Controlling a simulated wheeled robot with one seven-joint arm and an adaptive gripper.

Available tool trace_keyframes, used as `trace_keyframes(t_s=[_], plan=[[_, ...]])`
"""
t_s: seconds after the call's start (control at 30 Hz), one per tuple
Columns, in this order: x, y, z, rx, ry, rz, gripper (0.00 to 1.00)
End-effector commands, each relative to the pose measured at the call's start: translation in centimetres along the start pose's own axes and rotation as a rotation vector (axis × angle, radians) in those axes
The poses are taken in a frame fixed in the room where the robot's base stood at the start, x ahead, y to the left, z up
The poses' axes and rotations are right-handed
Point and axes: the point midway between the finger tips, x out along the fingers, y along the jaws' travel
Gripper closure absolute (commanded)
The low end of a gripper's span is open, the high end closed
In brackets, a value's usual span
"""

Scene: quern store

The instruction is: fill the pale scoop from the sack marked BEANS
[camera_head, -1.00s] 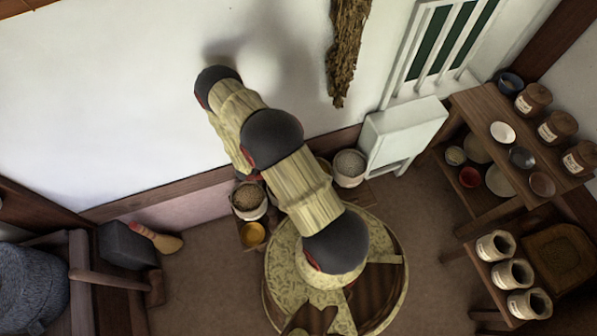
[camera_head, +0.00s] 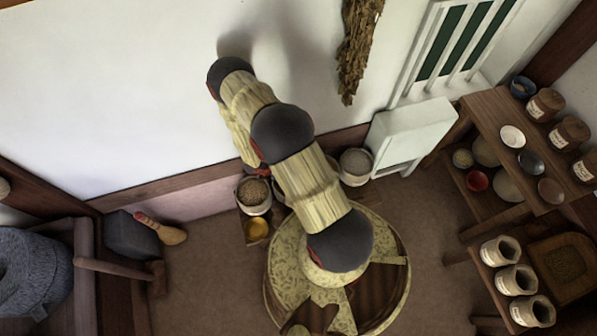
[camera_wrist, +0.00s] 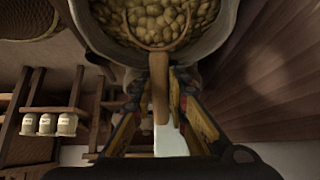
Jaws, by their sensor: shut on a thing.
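My gripper (camera_wrist: 160,80) is shut on the brown handle of a scoop (camera_wrist: 159,98) in the wrist view. I cannot see a mark on this sack. In the head view my gripper is hidden behind my arm, near a pale sack with brown contents (camera_head: 253,192) by the wall.
Another pale sack with grey contents (camera_head: 355,166) stands right of my arm, beside a white box (camera_head: 408,135). Shelves with jars and bowls (camera_head: 530,150) stand at the right. A brush (camera_head: 163,230) lies at left.

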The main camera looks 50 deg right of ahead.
Motion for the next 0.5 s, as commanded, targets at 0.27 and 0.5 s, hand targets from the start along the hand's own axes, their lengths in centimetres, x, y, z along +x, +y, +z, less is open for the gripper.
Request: trace_keyframes(t_s=[0.27, 0.5], plan=[[1.1, 0.1, -1.1, 0.006, -0.217, 0.004, 1.00], [2.0, 0.1, -1.8, 0.007, -0.410, 0.003, 1.00]])
